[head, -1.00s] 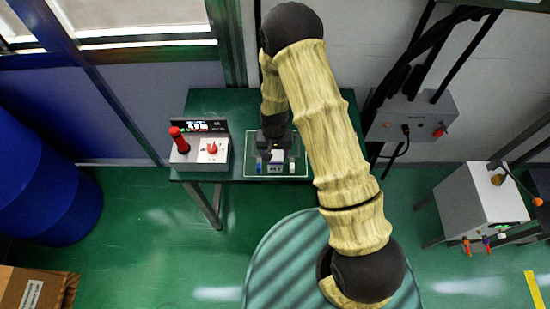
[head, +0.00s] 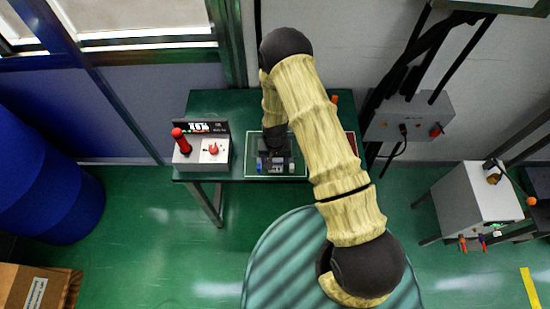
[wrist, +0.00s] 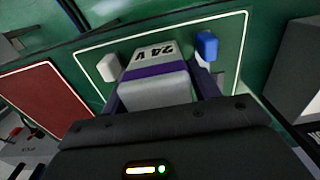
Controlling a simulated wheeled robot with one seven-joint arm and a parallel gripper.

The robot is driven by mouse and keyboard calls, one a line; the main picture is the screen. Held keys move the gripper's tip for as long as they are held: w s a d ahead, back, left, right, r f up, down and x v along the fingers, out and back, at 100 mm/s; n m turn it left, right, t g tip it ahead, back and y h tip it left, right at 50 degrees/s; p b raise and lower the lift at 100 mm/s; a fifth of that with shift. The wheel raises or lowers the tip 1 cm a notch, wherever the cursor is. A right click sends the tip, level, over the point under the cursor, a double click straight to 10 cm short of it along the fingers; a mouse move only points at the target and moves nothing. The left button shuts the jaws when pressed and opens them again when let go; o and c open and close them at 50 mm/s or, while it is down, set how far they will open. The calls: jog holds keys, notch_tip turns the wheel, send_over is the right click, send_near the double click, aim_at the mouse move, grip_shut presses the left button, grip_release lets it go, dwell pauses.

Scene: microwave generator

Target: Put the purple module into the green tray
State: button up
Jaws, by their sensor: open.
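The purple module, a pale grey block with a purple band and a "24 V" label (wrist: 152,72), is between the fingers of my gripper (wrist: 157,92) in the wrist view. My gripper is open, with dark fingers on either side of the module and its lower part hidden. The module appears within the white outline of the green tray (wrist: 232,38); its contact with the tray floor is not clear. In the head view my gripper (head: 276,162) is over the green tray (head: 302,176) and hides most of the module.
A small white block (wrist: 107,68) and a small blue block (wrist: 207,46) flank the module in the tray. A red tray (wrist: 40,100) lies beside it. A grey control box with a red lever (head: 203,150) stands left on the green table (head: 205,102).

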jog(key=shift+f, duration=0.15)
jog(key=shift+c, duration=0.2)
jog(key=c, duration=0.9)
jog(key=shift+c, duration=0.2)
jog(key=shift+r+b, duration=1.7)
jog(key=shift+r, duration=3.3)
